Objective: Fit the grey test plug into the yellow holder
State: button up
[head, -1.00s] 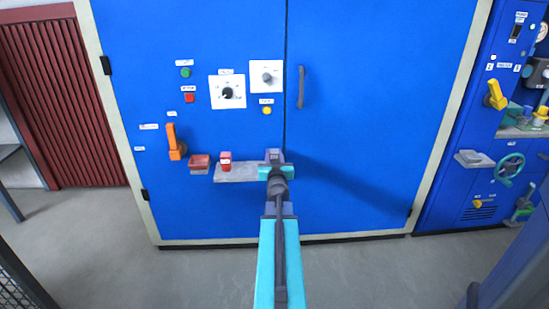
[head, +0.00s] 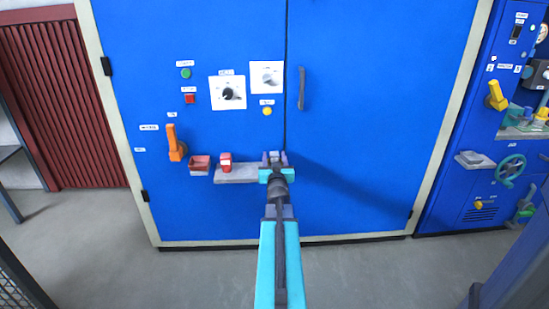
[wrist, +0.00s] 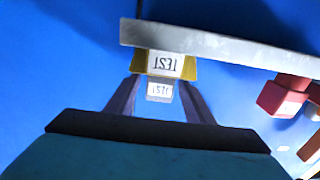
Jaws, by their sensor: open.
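The wrist view is upside down. The yellow holder (wrist: 190,68), with a white TEST label, stands on the grey shelf. The grey test plug (wrist: 159,92), also labelled TEST, adjoins its upper end, in line with it. The plug's lower part is out of sight, apparently inside the holder; its depth cannot be told. My gripper (wrist: 160,88) is open, with one dark finger on each side of the plug. In the head view my gripper (head: 275,158) is at the right end of the shelf and hides the holder.
The grey shelf (head: 237,174) juts from the blue cabinet door (head: 370,100). A red block (head: 226,163) stands on it, left of my gripper. A red tray (head: 200,163) and an orange lever (head: 174,143) are further left. A dark door handle (head: 301,88) is above right.

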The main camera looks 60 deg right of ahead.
aim_at(274, 157)
jog(key=shift+r+p, duration=0.3)
jog(key=shift+r, duration=0.15)
jog(key=shift+v, duration=3)
jog(key=shift+s+a+p, duration=0.1)
jog(key=shift+p, duration=1.05)
jog(key=p, duration=0.1)
jog(key=a+p, duration=0.1)
jog(key=p, duration=0.1)
jog(key=shift+s, duration=0.25)
jog(key=p+v, duration=0.1)
jog(key=p, duration=0.4)
jog(key=shift+s+a+r+p, duration=0.1)
jog(key=shift+s+a+p, duration=0.15)
jog(key=shift+p, duration=0.15)
jog(key=p+v, duration=0.2)
jog(key=p, duration=0.1)
jog(key=shift+s+a+p, duration=0.2)
jog(key=shift+p, duration=0.2)
